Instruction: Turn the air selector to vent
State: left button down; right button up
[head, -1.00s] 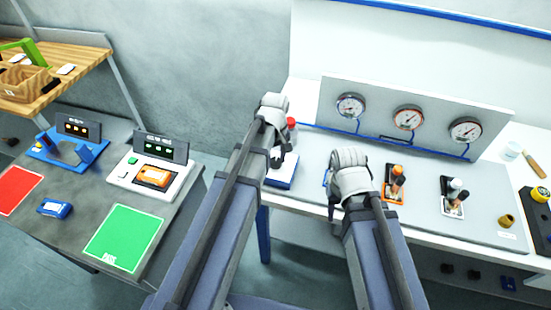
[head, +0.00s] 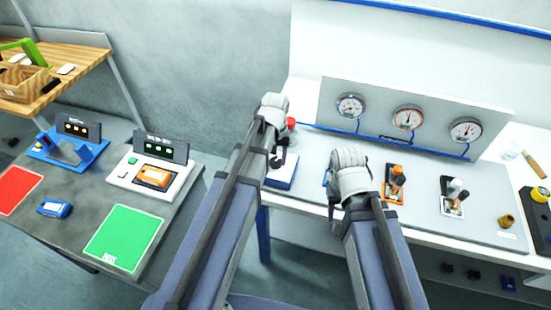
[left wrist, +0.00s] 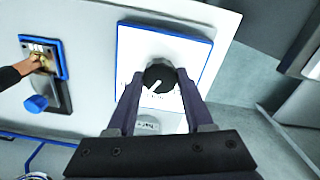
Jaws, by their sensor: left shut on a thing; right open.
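The air selector is a round black knob (left wrist: 158,78) with a white pointer line, on a white plate with a blue border (left wrist: 205,50). In the left wrist view the pointer line slants to the lower left. My left gripper's fingers (left wrist: 160,85) are closed on the knob's two sides. In the head view my left gripper (head: 277,158) is over the blue-edged plate (head: 281,178) at the bench's left end and hides the knob. The plate's markings are mostly hidden by the fingers. My right gripper (head: 335,212) is open and empty over the bench's front part.
A red button (head: 291,123) stands behind the selector. Valves with orange (head: 394,185) and white (head: 453,196) frames stand to the right, and a blue-framed valve (left wrist: 45,75) is near the selector. Three gauges (head: 407,117) are on the back panel. A side table (head: 75,215) is at left.

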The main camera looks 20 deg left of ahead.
aim_at(276, 161)
pick_arm(q)
jog(key=shift+m, duration=1.6)
jog(key=shift+c, duration=1.4)
grip_release()
notch_tip(276, 161, up, 8)
jog(key=p, duration=0.8)
jog(key=shift+f, duration=0.1)
